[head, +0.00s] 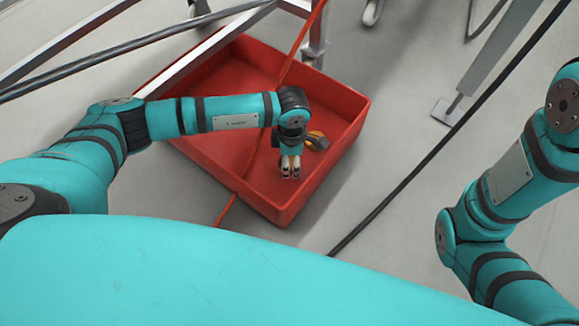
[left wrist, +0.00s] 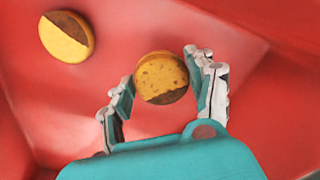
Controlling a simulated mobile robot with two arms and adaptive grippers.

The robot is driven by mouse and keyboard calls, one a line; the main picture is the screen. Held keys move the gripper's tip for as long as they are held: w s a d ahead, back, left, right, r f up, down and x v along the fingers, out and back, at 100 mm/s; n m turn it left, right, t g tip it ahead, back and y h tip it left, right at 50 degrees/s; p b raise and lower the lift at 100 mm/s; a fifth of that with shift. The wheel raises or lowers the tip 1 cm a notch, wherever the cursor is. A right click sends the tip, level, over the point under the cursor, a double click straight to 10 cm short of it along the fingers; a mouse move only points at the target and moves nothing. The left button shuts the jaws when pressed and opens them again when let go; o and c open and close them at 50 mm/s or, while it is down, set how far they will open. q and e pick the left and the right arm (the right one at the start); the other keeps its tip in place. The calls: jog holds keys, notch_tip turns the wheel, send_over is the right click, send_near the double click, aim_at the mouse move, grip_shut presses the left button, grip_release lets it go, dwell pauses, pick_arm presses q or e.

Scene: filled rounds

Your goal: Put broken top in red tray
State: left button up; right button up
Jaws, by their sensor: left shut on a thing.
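In the left wrist view, a round yellow piece with a dark brown lower section (left wrist: 161,78) is between the fingertips of my left gripper (left wrist: 162,84), which is shut on it. The left gripper also shows in the head view (head: 290,174), pointing down inside the red tray (head: 345,95). The held piece is not clear in the head view. A second yellow round with a brown section (left wrist: 67,37) lies on the red surface at upper left in the wrist view, apart from the gripper. An orange-yellow round (head: 316,137) shows beside my left wrist in the head view. My right gripper is out of view.
A grey post with a foot plate (head: 446,110) stands further right. The grey floor right of the tray is mostly clear.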

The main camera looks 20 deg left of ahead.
aim_at(291, 161)
pick_arm(q)
notch_tip(291, 161, down, 4)
jog(key=shift+r+b, duration=0.15)
jog(key=shift+b, duration=1)
jog(key=shift+r, duration=0.15)
jog(key=o, duration=0.8)
